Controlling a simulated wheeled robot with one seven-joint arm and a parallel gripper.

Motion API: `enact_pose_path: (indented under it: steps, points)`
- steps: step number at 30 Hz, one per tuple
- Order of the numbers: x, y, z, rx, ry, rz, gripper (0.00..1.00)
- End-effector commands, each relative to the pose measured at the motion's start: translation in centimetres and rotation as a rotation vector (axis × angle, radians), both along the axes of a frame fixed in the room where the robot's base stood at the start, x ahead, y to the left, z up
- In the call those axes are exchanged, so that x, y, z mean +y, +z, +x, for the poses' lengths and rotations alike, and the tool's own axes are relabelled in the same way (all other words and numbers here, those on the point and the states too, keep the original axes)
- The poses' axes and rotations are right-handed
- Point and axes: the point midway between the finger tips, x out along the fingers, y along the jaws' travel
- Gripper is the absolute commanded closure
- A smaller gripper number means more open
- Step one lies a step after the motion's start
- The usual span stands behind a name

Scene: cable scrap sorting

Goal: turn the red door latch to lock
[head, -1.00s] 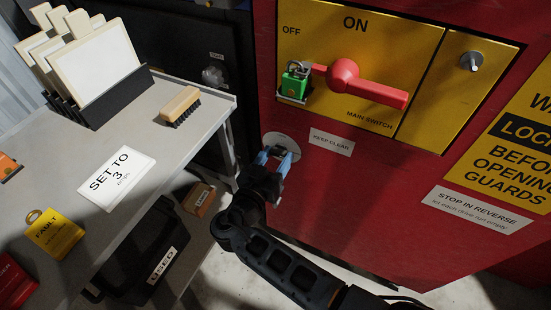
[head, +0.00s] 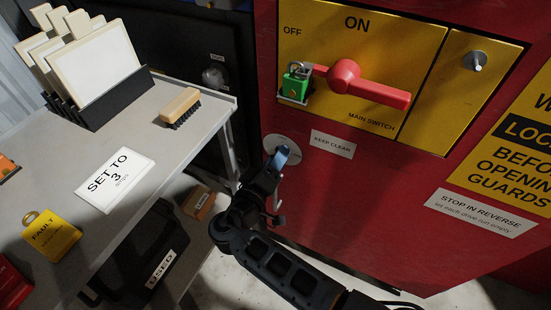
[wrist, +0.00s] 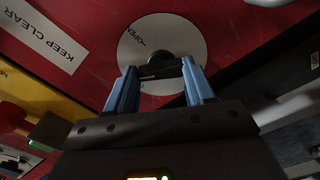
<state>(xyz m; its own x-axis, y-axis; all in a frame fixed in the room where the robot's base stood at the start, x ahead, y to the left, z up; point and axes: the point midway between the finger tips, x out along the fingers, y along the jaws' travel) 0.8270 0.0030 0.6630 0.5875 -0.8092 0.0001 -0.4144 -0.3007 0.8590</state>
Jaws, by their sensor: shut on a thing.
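The door latch is a dark handle (wrist: 160,66) on a round white plate (wrist: 178,30) marked "OPEN", set in the red door (head: 350,215). In the head view the plate (head: 273,141) is partly covered by my gripper (head: 281,158), and the handle is hidden. In the wrist view the blue fingers of my gripper (wrist: 160,74) stand on either side of the handle and are shut on it. "OPEN" reads at the left part of the plate; other markings on it are hidden or unreadable.
Above the latch are a red main switch handle (head: 370,90) and a green padlock (head: 295,83). A "KEEP CLEAR" label (head: 333,143) is right of the plate. A grey bench (head: 150,150) with cards, a brush (head: 180,106) and tags stands close on the left.

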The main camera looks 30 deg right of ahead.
Motion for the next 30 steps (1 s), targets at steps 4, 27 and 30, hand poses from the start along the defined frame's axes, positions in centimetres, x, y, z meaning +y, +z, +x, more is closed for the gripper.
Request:
enact_pose_path:
  steps: [4,27,30]
  points:
    - [0.08,0.13,0.04,0.112,0.001,-0.081,0.77]
    - [0.18,-0.04,0.15,0.441,0.001,-0.32,0.77]
    - [0.18,-0.06,0.16,0.447,0.002,-0.325,0.77]
